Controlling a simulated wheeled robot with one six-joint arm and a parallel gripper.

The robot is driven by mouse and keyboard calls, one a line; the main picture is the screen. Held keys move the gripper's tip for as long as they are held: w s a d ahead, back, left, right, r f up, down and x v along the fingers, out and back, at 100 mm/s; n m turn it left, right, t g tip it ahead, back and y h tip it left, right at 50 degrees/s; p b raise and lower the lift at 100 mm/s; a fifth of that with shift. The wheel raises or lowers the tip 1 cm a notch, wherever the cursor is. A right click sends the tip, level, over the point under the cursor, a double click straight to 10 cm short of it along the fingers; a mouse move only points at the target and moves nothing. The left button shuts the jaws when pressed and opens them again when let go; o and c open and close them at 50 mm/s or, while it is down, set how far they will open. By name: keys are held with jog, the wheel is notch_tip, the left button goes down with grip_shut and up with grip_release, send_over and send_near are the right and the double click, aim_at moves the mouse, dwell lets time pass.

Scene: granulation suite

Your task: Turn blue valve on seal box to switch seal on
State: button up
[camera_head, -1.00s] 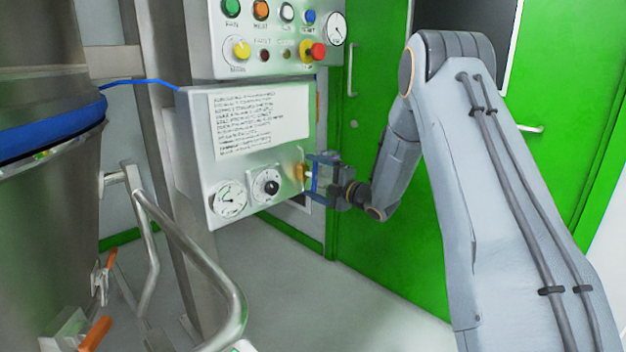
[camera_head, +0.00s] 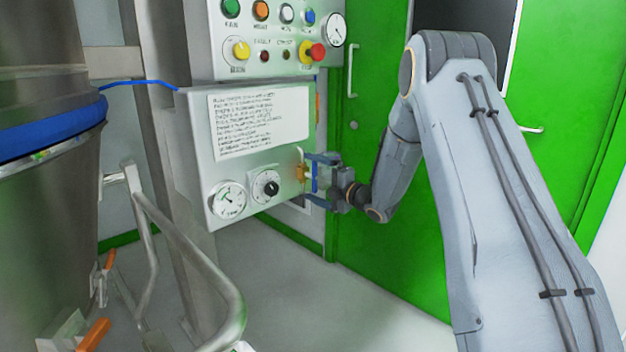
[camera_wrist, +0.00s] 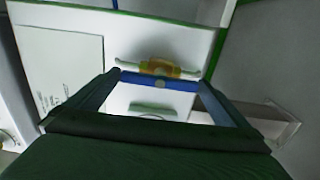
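The seal box (camera_head: 203,170) is a grey metal cabinet with a printed sheet on its front. A brass valve (camera_head: 301,173) with a blue handle (camera_head: 315,178) sticks out at its lower right; the handle stands upright in the head view. The wrist view shows the brass body (camera_wrist: 160,68) and the blue handle (camera_wrist: 158,82) lying across the picture. My gripper (camera_head: 320,180) is open, its fingers spread wide above and below the handle. In the wrist view the fingertips (camera_wrist: 160,80) lie near the handle's two ends; whether they touch it is unclear.
A gauge (camera_head: 229,201) and a black knob (camera_head: 266,187) sit left of the valve. A control panel (camera_head: 270,65) with buttons is above. A bent steel rail (camera_head: 195,255) stands in front at left. A green door (camera_head: 400,245) is behind my arm.

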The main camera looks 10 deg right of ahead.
jog(key=p+v, duration=0.1)
jog(key=v, duration=0.7)
jog(key=shift+w, duration=0.1)
